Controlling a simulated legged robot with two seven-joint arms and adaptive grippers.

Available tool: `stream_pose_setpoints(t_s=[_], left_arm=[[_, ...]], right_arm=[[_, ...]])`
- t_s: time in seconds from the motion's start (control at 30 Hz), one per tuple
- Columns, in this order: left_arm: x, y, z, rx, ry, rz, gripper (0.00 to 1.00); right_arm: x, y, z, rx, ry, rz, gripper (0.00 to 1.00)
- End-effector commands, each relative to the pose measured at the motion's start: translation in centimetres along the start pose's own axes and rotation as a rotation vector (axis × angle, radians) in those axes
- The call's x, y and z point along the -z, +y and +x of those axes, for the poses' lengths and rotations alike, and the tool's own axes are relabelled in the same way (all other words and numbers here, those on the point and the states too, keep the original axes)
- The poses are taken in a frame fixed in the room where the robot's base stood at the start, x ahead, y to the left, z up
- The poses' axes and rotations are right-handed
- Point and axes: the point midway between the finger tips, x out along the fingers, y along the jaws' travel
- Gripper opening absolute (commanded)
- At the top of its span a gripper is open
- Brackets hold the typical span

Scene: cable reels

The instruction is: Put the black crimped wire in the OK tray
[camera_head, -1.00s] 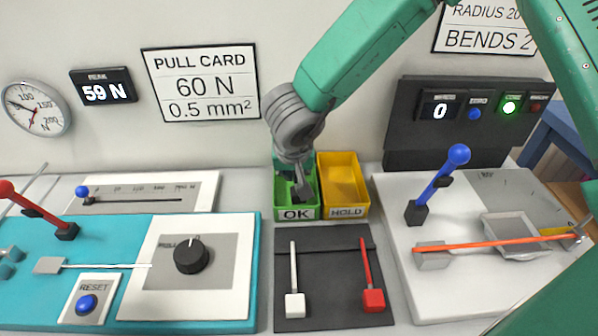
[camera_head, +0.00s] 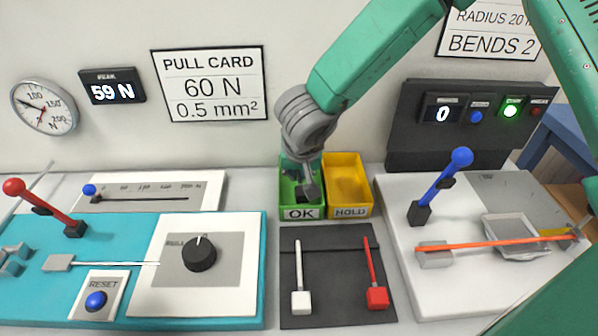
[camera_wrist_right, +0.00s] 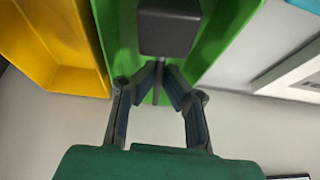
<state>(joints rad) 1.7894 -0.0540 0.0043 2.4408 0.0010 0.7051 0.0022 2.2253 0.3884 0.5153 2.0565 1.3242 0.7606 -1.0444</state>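The black crimped wire (camera_wrist_right: 168,30) shows in the right wrist view as a dark block with a thin stem, over the green tray floor. My right gripper (camera_wrist_right: 160,76) has its fingers closed in on the stem. In the head view, the right gripper (camera_head: 303,165) points down into the green OK tray (camera_head: 301,213), with the dark block (camera_head: 311,191) low inside it. I cannot tell whether the block touches the tray floor. My left gripper is not in view.
The yellow HOLD tray (camera_head: 349,212) stands right beside the OK tray. A dark mat (camera_head: 333,260) in front holds a white wire (camera_head: 300,300) and a red wire (camera_head: 377,297). A teal pull tester (camera_head: 140,222) is at left, a white bend station (camera_head: 470,290) at right.

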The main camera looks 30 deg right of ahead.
Motion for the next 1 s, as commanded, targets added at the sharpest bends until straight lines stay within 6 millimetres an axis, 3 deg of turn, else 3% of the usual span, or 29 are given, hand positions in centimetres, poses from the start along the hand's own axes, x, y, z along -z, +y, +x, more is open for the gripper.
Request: stream_pose_setpoints(t_s=[1.0], left_arm=[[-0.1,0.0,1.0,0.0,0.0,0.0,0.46]], right_arm=[[-1.1,0.4,2.9,0.0,-0.001,0.003,0.0]])
